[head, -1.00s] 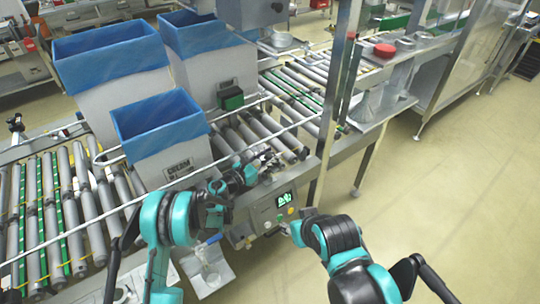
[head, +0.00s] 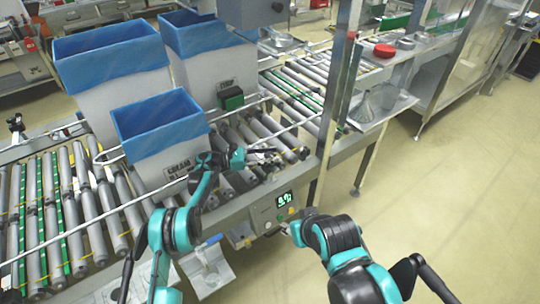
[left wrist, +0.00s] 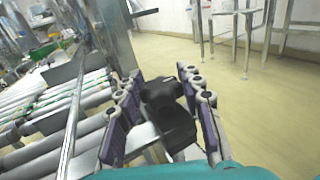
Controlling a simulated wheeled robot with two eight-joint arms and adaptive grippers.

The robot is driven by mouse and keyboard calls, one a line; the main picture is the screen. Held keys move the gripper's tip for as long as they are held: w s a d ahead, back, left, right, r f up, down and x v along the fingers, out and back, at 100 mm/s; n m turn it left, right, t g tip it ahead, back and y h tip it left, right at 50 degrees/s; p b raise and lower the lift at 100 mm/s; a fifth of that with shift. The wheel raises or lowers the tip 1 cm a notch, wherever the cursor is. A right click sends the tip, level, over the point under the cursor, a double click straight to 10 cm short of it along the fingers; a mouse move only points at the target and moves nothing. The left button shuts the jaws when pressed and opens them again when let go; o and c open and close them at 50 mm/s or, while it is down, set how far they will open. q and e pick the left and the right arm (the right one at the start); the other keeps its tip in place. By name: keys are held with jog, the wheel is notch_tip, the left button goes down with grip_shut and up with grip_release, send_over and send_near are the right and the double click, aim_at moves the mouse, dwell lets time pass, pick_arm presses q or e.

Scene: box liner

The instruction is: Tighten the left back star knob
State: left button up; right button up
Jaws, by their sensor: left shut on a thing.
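The star knob shows as a dark, black piece (left wrist: 168,112) in the left wrist view, between the two purple-padded fingers. My left gripper (left wrist: 162,82) is shut on it. In the head view my left gripper (head: 268,156) is over the near right end of the roller conveyor, beside the metal frame, and hides the knob there. The knob's lobes and thread cannot be made out.
Blue-lined boxes (head: 160,153) stand on the roller conveyor (head: 75,225) to the left. A red round object (head: 384,50) sits farther back. The floor at right is clear.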

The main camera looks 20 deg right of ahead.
aim_at(270, 154)
dwell(0.4)
pick_arm(q)
jog(key=o, duration=1.2)
notch_tip(270, 154, up, 10)
jog(key=shift+r, duration=0.1)
